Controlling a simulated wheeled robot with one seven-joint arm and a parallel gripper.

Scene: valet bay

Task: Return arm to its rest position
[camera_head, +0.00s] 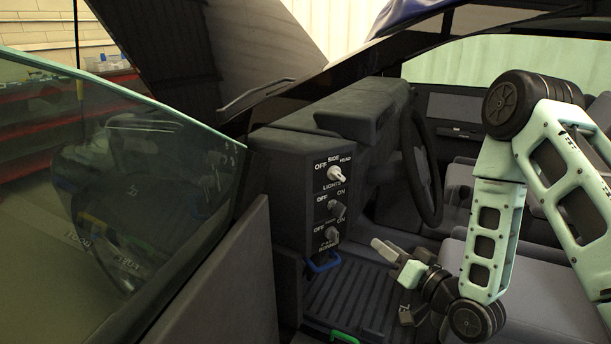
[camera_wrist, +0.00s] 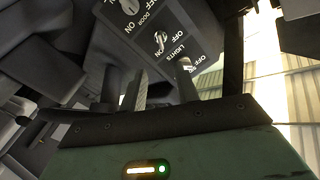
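My gripper (camera_head: 390,257) is low in the car's footwell area in the head view, to the right of the dark switch panel and apart from it. Its two pale fingers are spread with nothing between them. In the wrist view my gripper (camera_wrist: 162,78) also shows two separated fingers, with the upside-down switch panel (camera_wrist: 170,22) beyond them. My arm (camera_head: 492,240) reaches down over the seat from the upper right, bent at the elbow.
The panel has a light knob (camera_head: 335,174) and two darker knobs below. A blue handle (camera_head: 323,266) and a green handle (camera_head: 344,337) are lower down. The steering wheel (camera_head: 428,170) stands close left of my arm. The open door (camera_head: 225,290) is at left; seats (camera_head: 530,285) lie right.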

